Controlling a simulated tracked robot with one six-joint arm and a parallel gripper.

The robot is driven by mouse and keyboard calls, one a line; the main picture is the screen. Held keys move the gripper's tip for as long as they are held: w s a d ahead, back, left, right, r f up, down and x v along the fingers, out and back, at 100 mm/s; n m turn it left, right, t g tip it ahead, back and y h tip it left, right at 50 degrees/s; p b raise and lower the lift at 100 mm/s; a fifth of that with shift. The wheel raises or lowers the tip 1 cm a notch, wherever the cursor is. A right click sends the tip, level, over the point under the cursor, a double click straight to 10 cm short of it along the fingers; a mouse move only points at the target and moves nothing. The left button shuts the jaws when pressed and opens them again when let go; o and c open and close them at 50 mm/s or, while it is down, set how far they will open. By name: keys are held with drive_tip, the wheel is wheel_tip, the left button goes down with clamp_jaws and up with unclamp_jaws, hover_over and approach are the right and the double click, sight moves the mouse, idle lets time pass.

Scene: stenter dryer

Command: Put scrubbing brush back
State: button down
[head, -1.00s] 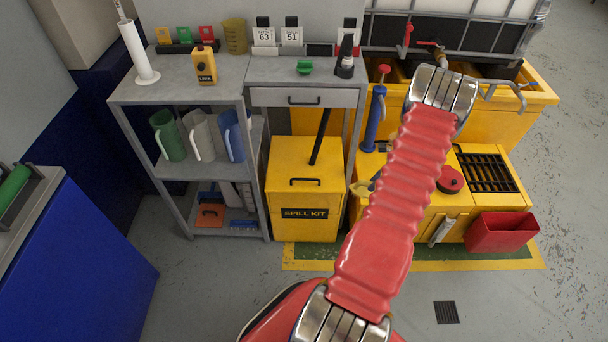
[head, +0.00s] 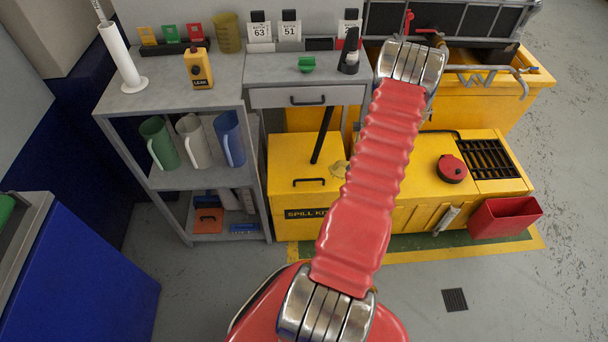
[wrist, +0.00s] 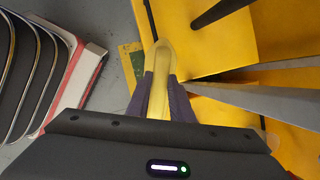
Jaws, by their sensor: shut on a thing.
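In the wrist view, the dark fingers of my gripper (wrist: 160,98) are shut on a long yellow thing with a rounded end, which appears to be the scrubbing brush (wrist: 158,62). Its bristles cannot be made out. The brush points away from the wrist, with yellow surfaces behind it. In the head view my red arm hides the gripper. The grey shelf unit (head: 172,97) stands left of the arm. Its low shelf holds an orange dustpan (head: 208,221) and a blue brush-like item (head: 243,228).
The yellow spill kit box (head: 296,182) and a yellow bunded unit (head: 410,214) stand behind my arm. Green, white and blue jugs (head: 229,138) fill the middle shelf. A blue cabinet (head: 85,270) stands at left. Floor between is clear.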

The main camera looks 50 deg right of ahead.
drive_tip(key=shift+s+d, duration=0.1)
drive_tip(key=shift+s, duration=0.05)
drive_tip(key=w+a, duration=0.3)
drive_tip(key=w, duration=0.9)
drive_tip(key=shift+w+a, duration=0.3)
drive_tip(key=shift+a, duration=0.05)
drive_tip(key=w, duration=0.1)
drive_tip(key=w+f, duration=0.1)
drive_tip(key=w, duration=0.1)
drive_tip(key=w+a, duration=0.1)
drive_tip(key=shift+w+a+f, duration=0.1)
drive_tip(key=shift+w+f, duration=0.05)
drive_tip(key=shift+f, duration=0.1)
drive_tip(key=shift+f, duration=0.6)
